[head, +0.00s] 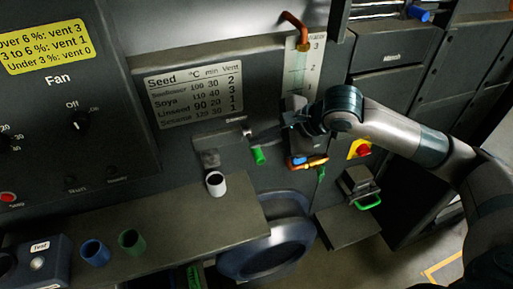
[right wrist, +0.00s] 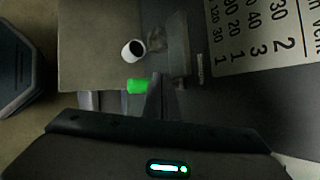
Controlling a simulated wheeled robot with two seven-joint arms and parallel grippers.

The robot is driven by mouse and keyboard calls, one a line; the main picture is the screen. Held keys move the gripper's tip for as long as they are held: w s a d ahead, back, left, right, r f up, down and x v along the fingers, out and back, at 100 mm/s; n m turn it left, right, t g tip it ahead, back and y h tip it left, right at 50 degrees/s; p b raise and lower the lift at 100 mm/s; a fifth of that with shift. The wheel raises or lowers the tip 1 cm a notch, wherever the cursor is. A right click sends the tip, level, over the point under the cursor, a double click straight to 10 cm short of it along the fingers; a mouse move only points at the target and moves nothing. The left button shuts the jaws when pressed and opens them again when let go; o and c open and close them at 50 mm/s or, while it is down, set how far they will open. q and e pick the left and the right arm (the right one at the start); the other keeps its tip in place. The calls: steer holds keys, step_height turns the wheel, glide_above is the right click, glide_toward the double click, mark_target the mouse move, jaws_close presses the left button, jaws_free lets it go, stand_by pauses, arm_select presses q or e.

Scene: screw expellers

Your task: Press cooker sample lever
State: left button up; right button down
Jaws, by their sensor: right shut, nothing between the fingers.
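The sample lever (head: 258,155) shows as a short green grip on the dark panel, right of the sample spout (head: 210,158). Its green grip also shows in the right wrist view (right wrist: 137,86). A white cup (head: 216,184) with dark contents stands below the spout; the right wrist view shows it too (right wrist: 133,50). My right gripper (head: 260,134) is shut and empty, just above the green grip in the head view. In the right wrist view its dark fingers (right wrist: 155,97) are right beside the green grip; I cannot tell whether they touch. My left gripper is out of view.
A seed table plate (head: 194,94) is above the spout. A yellow-backed red button (head: 361,149), an orange handle (head: 308,162) and a green-handled drawer (head: 366,200) are to the right. Blue (head: 95,252) and green (head: 132,242) cups stand on the ledge at lower left.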

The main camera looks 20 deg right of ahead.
mark_target(260, 151)
steer(key=shift+r, duration=0.4)
steer(key=shift+r, duration=0.1)
steer(key=shift+r+p, duration=0.95)
steer(key=shift+r, duration=1.5)
